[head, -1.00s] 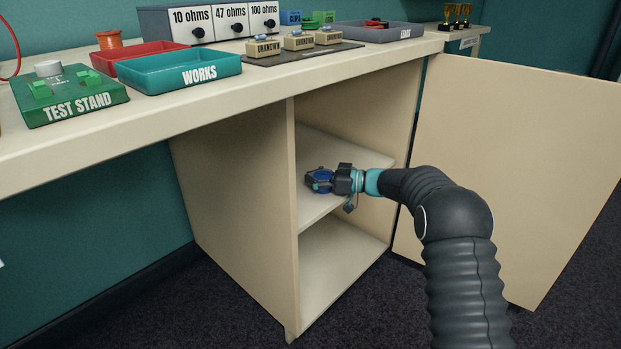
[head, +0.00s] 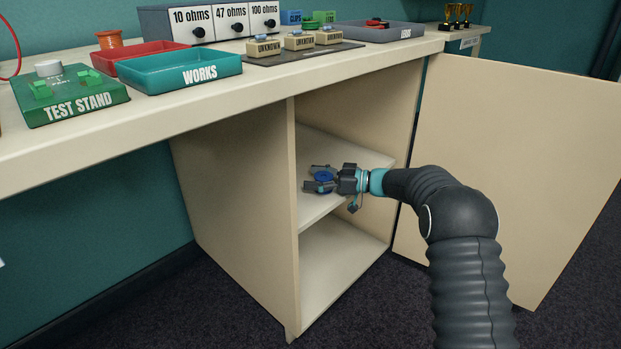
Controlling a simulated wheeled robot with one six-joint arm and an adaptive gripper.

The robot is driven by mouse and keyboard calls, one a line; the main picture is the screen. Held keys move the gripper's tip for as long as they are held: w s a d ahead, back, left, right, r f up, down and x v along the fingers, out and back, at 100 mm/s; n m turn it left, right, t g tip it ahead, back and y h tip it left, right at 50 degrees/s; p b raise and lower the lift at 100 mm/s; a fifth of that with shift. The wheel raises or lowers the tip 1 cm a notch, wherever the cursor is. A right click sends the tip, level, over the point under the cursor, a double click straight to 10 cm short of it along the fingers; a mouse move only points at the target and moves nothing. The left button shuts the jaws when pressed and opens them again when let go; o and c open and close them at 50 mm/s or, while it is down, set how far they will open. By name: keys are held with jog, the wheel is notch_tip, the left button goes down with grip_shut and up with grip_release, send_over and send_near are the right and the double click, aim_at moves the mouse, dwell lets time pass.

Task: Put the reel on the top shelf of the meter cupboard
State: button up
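The meter cupboard (head: 235,210) stands under the worktop with its door (head: 520,170) swung wide open to the right. Its top shelf (head: 330,146) is the board between the upper and lower compartments. A blue reel (head: 323,176) is inside the upper compartment and appears to rest flat on this shelf. My gripper (head: 313,177) reaches in from the right, with its fingers spread apart on the far and near sides of the reel. The fingers partly hide the reel, and small gaps to it are hard to judge.
The worktop edge (head: 230,100) overhangs the cupboard. On it are the test stand (head: 70,95), a teal WORKS tray (head: 180,68), a red tray (head: 110,62), an orange spool (head: 109,39) and resistor boxes (head: 215,22). The lower compartment (head: 335,265) is empty.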

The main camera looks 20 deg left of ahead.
jog(key=w+d, duration=0.1)
jog(key=d, duration=1)
jog(key=shift+w+r, duration=0.15)
jog(key=shift+r, duration=0.2)
jog(key=s+d+r+m+t+h, duration=0.1)
jog(key=s+d+r+m+h, duration=0.4)
jog(key=s, duration=0.5)
jog(key=s+d+r+m+t+h, duration=0.1)
jog(key=s+d+r+m+h, duration=0.25)
jog(key=s+d, duration=0.5)
jog(key=s+d+f+m+t+h, duration=0.1)
jog(key=s+d+m+h, duration=0.3)
jog(key=s+d, duration=0.5)
jog(key=s+d+f+m+t+h, duration=0.2)
jog(key=s+d+m+t+h, duration=0.2)
jog(key=s, duration=1)
jog(key=d+m, duration=0.3)
jog(key=d, duration=0.2)
jog(key=shift+s+d+t, duration=0.15)
jog(key=shift+d+t, duration=0.15)
jog(key=shift+h, duration=0.25)
